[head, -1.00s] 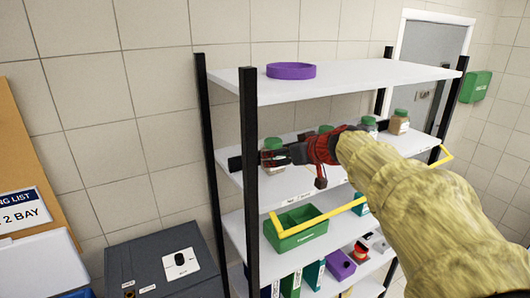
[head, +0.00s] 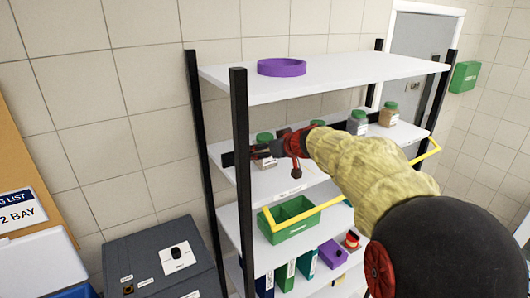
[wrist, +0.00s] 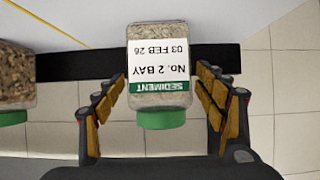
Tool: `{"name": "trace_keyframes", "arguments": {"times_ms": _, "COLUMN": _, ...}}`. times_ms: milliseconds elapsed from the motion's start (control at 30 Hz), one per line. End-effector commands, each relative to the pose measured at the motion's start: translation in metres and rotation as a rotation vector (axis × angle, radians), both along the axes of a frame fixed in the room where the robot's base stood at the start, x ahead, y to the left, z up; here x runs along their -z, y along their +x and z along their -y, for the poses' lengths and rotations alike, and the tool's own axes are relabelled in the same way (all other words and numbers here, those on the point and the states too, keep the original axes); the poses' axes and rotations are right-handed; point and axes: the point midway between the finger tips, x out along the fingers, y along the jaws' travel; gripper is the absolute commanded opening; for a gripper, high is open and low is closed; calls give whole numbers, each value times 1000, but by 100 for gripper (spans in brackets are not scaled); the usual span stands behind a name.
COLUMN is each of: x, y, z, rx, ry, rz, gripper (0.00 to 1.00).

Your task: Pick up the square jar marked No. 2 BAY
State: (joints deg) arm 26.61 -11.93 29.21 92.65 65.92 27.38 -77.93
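The square jar marked No. 2 BAY (wrist: 160,70) is a clear jar of pale sediment with a green lid. It appears upside down in the wrist view, its label facing the camera. My gripper (wrist: 160,90) is open, with one finger on each side of the jar and a narrow gap visible on both sides. In the head view, the left jar on the second shelf (head: 265,138) stands upright, partly hidden by my gripper (head: 268,150).
Another jar (wrist: 15,80), with coarse brown contents, is close by at left in the wrist view. More green-lidded jars (head: 357,124) stand farther right on the shelf (head: 290,185). Black posts (head: 243,170) frame the rack. A purple ring (head: 281,67) lies on top; a green bin (head: 290,218) is below.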

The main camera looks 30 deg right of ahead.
Motion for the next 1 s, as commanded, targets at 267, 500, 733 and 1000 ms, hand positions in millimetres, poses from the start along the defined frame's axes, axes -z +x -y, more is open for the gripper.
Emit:
{"name": "trace_keyframes", "arguments": {"times_ms": 267, "x": 0, "y": 0, "z": 0, "rx": 0, "ry": 0, "rz": 0, "gripper": 55}}
{"name": "trace_keyframes", "arguments": {"times_ms": 500, "x": 0, "y": 0, "z": 0, "rx": 0, "ry": 0, "rz": 0, "gripper": 42}}
{"name": "trace_keyframes", "arguments": {"times_ms": 733, "x": 0, "y": 0, "z": 0, "rx": 0, "ry": 0, "rz": 0, "gripper": 29}}
{"name": "trace_keyframes", "arguments": {"times_ms": 1000, "x": 0, "y": 0, "z": 0, "rx": 0, "ry": 0, "rz": 0, "gripper": 13}}
